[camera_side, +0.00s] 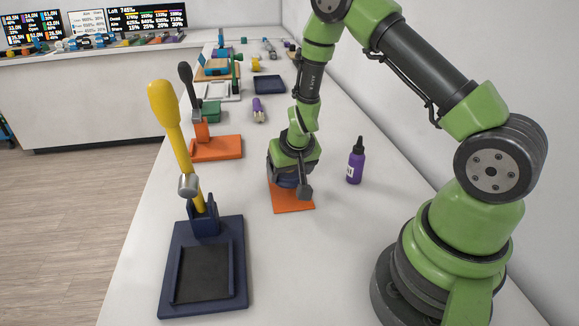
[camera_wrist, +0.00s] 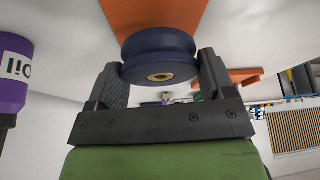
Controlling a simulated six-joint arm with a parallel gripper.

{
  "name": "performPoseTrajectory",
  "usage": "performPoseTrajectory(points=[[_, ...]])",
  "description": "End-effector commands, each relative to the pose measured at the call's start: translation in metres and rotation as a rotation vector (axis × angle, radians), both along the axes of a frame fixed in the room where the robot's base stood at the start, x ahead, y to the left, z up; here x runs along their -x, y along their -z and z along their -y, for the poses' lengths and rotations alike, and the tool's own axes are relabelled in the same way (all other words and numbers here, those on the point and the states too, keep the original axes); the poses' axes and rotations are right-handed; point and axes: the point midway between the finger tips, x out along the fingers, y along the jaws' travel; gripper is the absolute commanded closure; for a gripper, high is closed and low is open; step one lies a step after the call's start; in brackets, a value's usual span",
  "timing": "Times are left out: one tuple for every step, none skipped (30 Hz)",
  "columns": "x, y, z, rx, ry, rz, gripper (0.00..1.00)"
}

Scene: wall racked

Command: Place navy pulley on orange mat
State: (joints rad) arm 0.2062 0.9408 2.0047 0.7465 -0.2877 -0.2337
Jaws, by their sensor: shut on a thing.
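The navy pulley (camera_wrist: 160,58) is a grooved dark blue wheel with a brass-coloured centre. In the wrist view it sits between the two fingers of my gripper (camera_wrist: 162,80), which is shut on it. In the side view the pulley (camera_side: 287,181) is mostly hidden behind my gripper (camera_side: 292,186), low over the orange mat (camera_side: 292,203). The mat also shows beyond the pulley in the wrist view (camera_wrist: 150,15). I cannot tell whether the pulley touches the mat.
A purple oil bottle (camera_side: 355,163) stands just right of the mat. A navy press with a yellow lever (camera_side: 205,270) stands at the front left, and an orange-based one (camera_side: 215,148) behind it. A navy tray (camera_side: 269,85) lies farther back.

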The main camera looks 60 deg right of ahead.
Motion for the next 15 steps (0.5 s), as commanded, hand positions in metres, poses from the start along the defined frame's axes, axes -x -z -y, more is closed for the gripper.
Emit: performPoseTrajectory(points=[[0.000,0.008,0.000,0.001,-0.001,-0.003,0.65],[0.000,0.012,0.000,0.001,-0.001,-0.004,0.65],[0.000,0.016,0.000,0.003,-0.002,-0.002,0.65],[0.000,0.018,0.000,0.001,0.000,-0.002,0.65],[0.000,0.020,0.000,0.001,-0.001,-0.001,0.65],[0.000,0.022,0.000,0.000,-0.001,0.000,0.65],[0.000,0.023,0.000,0.000,-0.001,0.000,0.65],[0.000,0.023,0.000,0.001,0.000,0.001,0.65],[0.000,0.024,0.000,0.001,0.000,0.001,0.65],[0.000,0.024,0.000,0.001,0.000,0.001,0.65],[0.000,0.023,0.000,0.001,0.000,0.001,0.65],[0.000,0.023,0.000,0.001,0.000,0.001,0.65],[0.000,0.023,0.000,0.001,0.000,0.002,0.65],[0.000,0.023,0.000,0.001,0.000,0.001,0.65],[0.000,0.023,0.000,0.001,0.000,0.001,0.65]])
